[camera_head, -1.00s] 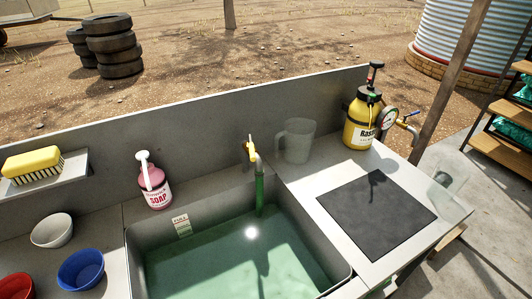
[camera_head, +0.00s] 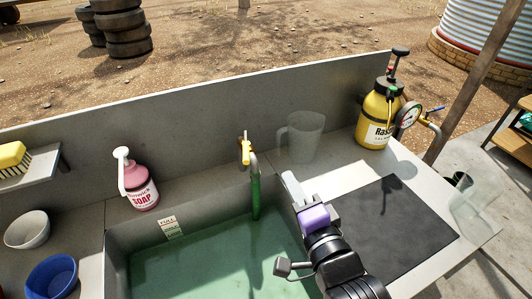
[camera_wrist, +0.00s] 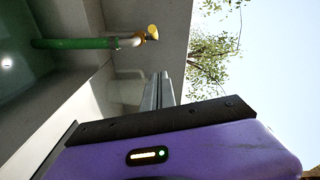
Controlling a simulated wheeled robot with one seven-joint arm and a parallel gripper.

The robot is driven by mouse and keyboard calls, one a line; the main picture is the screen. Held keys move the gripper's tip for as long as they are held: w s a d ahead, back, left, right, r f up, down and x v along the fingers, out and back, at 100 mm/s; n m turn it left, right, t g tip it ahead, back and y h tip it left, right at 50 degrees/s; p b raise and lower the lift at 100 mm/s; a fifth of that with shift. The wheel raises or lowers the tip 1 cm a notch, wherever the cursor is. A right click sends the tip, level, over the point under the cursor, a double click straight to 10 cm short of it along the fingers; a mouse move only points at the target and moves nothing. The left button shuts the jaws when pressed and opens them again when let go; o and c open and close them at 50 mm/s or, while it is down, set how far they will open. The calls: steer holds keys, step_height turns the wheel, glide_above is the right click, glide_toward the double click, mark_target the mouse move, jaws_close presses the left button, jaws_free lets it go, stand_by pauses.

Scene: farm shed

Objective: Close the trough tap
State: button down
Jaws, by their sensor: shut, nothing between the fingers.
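The trough tap (camera_head: 246,150) has a yellow lever and stands at the back wall of the trough, above the basin (camera_head: 118,262) of green water. In the wrist view the tap's yellow lever (camera_wrist: 152,33) and grey spout show at upper left, sideways. My gripper (camera_head: 287,175), purple with pale fingers, is shut and empty. It is in front and to the right of the tap, apart from it. In the wrist view its fingers (camera_wrist: 160,88) point up.
A clear jug (camera_head: 304,140) stands just right of the tap. A black mat (camera_head: 400,228) lies on the right counter. A pink soap bottle (camera_head: 140,190) stands left. A level label (camera_head: 170,228) marks the basin wall.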

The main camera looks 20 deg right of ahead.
mark_target(246, 151)
steer(key=w+a+f+p, duration=0.1)
steer(key=w+a+p, duration=0.1)
steer(key=w, duration=0.9)
steer(key=shift+a+f+p, duration=0.2)
steer(key=shift+a+p, duration=0.1)
steer(key=shift+a, duration=0.05)
steer(key=shift+w+a, duration=0.1)
